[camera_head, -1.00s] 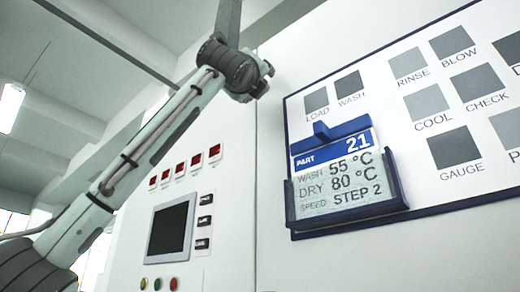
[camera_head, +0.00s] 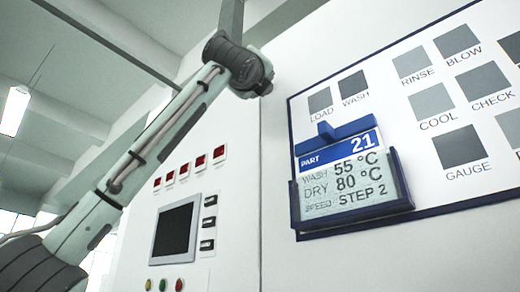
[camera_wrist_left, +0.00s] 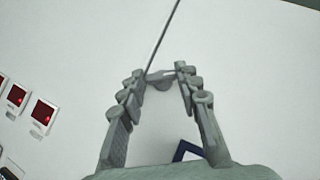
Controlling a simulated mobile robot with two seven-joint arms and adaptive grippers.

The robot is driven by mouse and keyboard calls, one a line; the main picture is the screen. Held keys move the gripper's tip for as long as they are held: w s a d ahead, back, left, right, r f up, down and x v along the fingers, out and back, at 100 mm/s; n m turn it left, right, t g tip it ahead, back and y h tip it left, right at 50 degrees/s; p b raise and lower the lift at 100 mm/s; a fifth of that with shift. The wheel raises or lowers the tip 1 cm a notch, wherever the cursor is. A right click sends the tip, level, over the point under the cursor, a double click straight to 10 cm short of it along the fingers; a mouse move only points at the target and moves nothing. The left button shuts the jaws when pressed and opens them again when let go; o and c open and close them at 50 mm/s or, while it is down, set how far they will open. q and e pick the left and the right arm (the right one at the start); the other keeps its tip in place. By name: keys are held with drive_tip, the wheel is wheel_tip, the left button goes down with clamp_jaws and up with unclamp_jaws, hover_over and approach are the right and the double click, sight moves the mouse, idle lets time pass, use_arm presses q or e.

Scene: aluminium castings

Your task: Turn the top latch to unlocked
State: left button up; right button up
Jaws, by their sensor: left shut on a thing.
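In the left wrist view, a small grey latch (camera_wrist_left: 161,83) sits on the white cabinet front, at the end of a dark seam. My left gripper (camera_wrist_left: 159,73) has one finger on each side of it and is shut on it. Which way the latch is turned is hard to tell at this size. In the head view my left arm rises from the lower left, and its hand runs out past the top edge, so the latch is hidden there. My right gripper is in neither view.
The white cabinet carries a blue-edged board (camera_head: 440,205) with a blue card holder (camera_head: 352,210) at the right. Left of it are a dark screen (camera_head: 173,231), several red displays (camera_head: 201,162) and buttons. Bare white panel surrounds the latch.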

use_arm(q)
drive_tip(key=shift+s+d+r+n+g+y, duration=0.15)
drive_tip(key=shift+n+g+y, duration=0.65)
drive_tip(key=shift+n, duration=0.7)
drive_tip(key=shift+r+n+g+y, duration=0.1)
drive_tip(key=shift+n+g+y, duration=0.35)
drive_tip(key=shift+n+y, duration=0.9)
drive_tip(key=shift+s+d+r+n+g+y, duration=0.15)
drive_tip(key=shift+n+g+y, duration=0.55)
drive_tip(key=shift+n, duration=0.95)
drive_tip(key=shift+w+a, duration=0.1)
drive_tip(key=shift+a, duration=0.05)
drive_tip(key=o, duration=1.1)
drive_tip(key=v, duration=1.2)
